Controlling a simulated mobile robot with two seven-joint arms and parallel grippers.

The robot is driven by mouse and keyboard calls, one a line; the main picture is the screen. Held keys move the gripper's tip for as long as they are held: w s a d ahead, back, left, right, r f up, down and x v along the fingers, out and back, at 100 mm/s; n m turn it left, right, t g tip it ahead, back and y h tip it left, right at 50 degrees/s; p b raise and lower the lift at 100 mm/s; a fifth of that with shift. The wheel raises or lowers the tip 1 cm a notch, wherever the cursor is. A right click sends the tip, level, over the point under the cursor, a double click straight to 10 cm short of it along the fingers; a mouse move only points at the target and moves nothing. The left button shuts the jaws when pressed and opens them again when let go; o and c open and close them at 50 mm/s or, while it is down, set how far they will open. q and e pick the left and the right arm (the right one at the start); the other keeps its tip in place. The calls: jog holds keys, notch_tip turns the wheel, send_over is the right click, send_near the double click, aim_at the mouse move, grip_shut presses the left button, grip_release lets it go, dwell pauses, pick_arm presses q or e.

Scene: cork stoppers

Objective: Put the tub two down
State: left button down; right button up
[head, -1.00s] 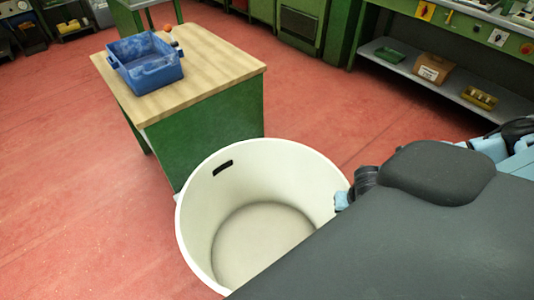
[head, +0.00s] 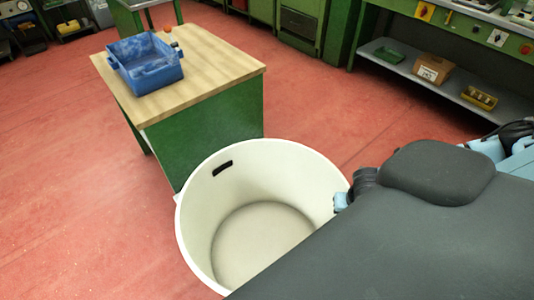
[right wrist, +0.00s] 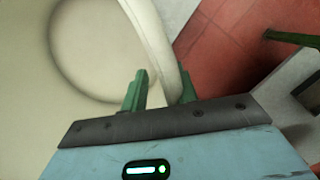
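A large, round, cream-white tub (head: 200,215) with a dark slot in its far wall is upright in the lower middle of the head view. It is empty, and its near right part is hidden behind my dark body. I cannot tell whether its base touches the floor. In the right wrist view, the tub's rim (right wrist: 147,25) runs between the two green fingers of my right gripper (right wrist: 160,90), one inside and one outside. They are close together on the wall. A small blue part of my right arm shows at the tub's right rim. My left gripper is not in view.
A green bench with a wooden top (head: 215,62) stands just behind the tub, carrying a blue bin (head: 150,72). A low grey shelf (head: 425,75) with a cardboard box (head: 433,69) stands at the back right. Red floor (head: 70,170) is clear to the left.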

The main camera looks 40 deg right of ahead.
grip_shut()
jog(key=shift+d, duration=0.1)
dwell(1.0)
